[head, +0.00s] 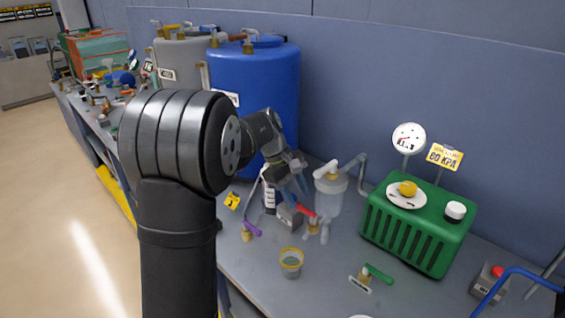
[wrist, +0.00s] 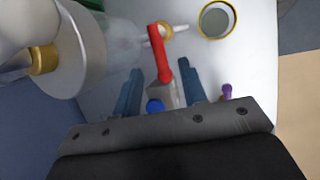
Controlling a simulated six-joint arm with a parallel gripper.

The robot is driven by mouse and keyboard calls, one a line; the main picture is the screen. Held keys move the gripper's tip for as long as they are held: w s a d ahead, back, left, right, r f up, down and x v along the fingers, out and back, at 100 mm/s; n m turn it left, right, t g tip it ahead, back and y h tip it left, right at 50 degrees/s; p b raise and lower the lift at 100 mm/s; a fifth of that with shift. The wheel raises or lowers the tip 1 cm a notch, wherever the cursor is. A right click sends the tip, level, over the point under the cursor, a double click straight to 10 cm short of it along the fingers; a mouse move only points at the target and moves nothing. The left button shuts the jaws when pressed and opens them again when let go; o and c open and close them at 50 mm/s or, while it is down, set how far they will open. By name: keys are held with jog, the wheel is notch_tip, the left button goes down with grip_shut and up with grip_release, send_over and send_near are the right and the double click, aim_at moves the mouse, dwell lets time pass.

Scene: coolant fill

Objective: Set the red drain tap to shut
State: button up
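The red drain tap (head: 305,211) has a red lever on a brass body with a pale spout, low on the clear vessel (head: 329,198). In the wrist view the red lever (wrist: 160,52) runs from the brass pivot back towards my gripper (wrist: 157,78). The gripper's blue fingers are apart, one on each side of the lever's free end. I see no clear contact with it. The gripper also shows in the head view (head: 294,192), just above and left of the lever. The fingers' depth relative to the lever is hard to tell.
A yellow-rimmed cup (head: 290,263) stands in front of the tap. A purple-handled tap (head: 250,230) is left of it, a green-handled tap (head: 377,274) to the right. A green unit (head: 417,230) with a gauge stands right; a blue drum (head: 255,85) stands behind.

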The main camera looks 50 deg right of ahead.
aim_at(303, 207)
jog(key=v, duration=1.4)
jog(key=x, duration=1.7)
jog(key=shift+f, duration=0.15)
jog(key=shift+s, duration=0.1)
